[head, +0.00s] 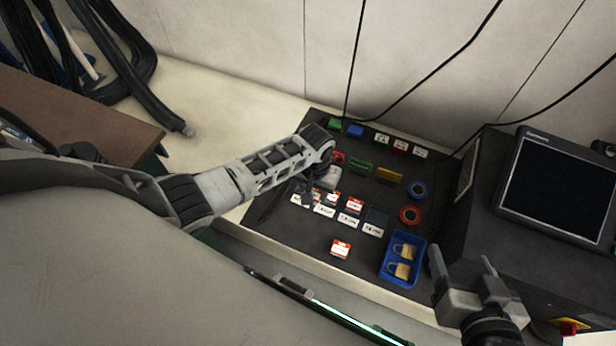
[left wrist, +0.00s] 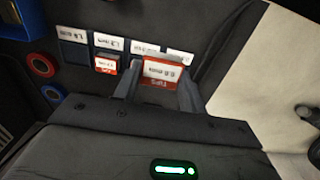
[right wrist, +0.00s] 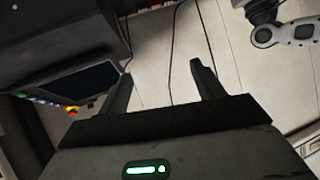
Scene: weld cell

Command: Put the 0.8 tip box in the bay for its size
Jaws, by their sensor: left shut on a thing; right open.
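My left gripper (head: 318,188) is over the left end of the row of labelled bays. In the left wrist view it (left wrist: 158,88) is shut on a red and white tip box (left wrist: 165,72) whose upside-down label seems to read 0.8 mm. The bay row (left wrist: 76,53) has white size labels. The 1.0 label (left wrist: 145,47) and 0.8 label (left wrist: 180,54) show just beyond the held box. Whether the box is above or inside a bay is unclear. Another tip box (left wrist: 106,65) sits at the 1.2 label. My right gripper (head: 463,262) is open and empty, away from the bays.
A loose red and white box (head: 340,249) lies in front of the bays. A blue tray (head: 386,276) with tan items and red (head: 410,215) and blue (head: 417,190) rings lie to the right. A monitor (head: 556,185) stands at far right.

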